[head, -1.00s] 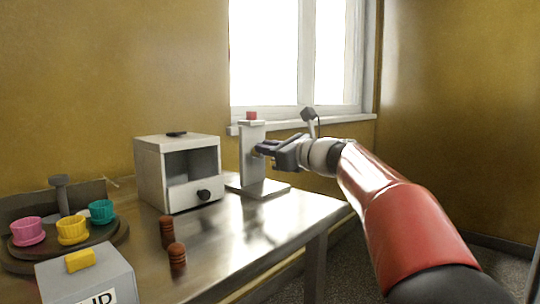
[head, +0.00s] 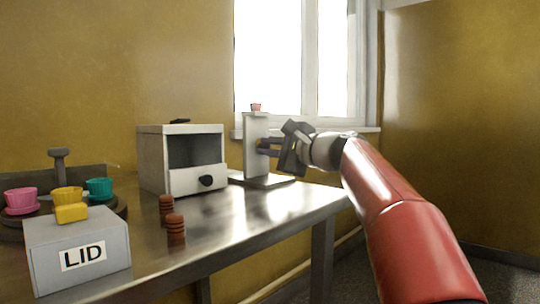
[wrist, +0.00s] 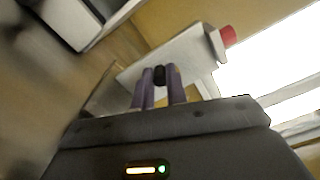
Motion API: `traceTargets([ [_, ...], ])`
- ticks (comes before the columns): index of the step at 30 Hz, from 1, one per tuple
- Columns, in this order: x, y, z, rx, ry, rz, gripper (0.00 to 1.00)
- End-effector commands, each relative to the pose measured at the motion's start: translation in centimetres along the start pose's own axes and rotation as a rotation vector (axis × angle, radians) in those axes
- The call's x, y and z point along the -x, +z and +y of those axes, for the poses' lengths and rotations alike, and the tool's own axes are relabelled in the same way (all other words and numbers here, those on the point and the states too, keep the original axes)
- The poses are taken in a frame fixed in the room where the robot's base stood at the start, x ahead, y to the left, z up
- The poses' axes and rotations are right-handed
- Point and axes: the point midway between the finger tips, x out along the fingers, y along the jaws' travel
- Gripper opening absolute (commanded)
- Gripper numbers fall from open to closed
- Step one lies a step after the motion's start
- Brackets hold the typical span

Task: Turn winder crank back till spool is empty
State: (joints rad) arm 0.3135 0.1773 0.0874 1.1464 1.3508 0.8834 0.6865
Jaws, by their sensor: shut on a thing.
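The winder is a pale upright post (head: 256,130) on a flat base (head: 262,181) near the far right end of the table, with a small red piece (head: 255,107) on top. The post (wrist: 185,55) and red piece (wrist: 228,36) appear tilted in the wrist view. My gripper (head: 265,147) reaches in from the right, its purple fingers at the post's side. In the wrist view my gripper (wrist: 160,84) is shut on a small dark knob (wrist: 159,75), which appears to be the crank handle. The rest of the crank is hidden, and I cannot make out the spool or what is on it.
A white box with an open front and a dark-knobbed drawer (head: 198,181) stands left of the winder. Two brown ribbed pieces (head: 176,230), a grey LID box (head: 105,233) and pink, yellow and teal cups (head: 99,188) are nearer left. The table (head: 245,215) between is clear.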

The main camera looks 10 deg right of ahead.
Motion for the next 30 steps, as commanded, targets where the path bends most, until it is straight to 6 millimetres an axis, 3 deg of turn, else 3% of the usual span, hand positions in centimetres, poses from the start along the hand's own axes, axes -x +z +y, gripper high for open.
traceTargets([
  [15, 0.0, -1.0, 1.3, 0.462, 0.001, -0.002, 0.00],
  [30, 0.0, -1.4, 1.5, 0.683, 0.003, -0.006, 0.00],
])
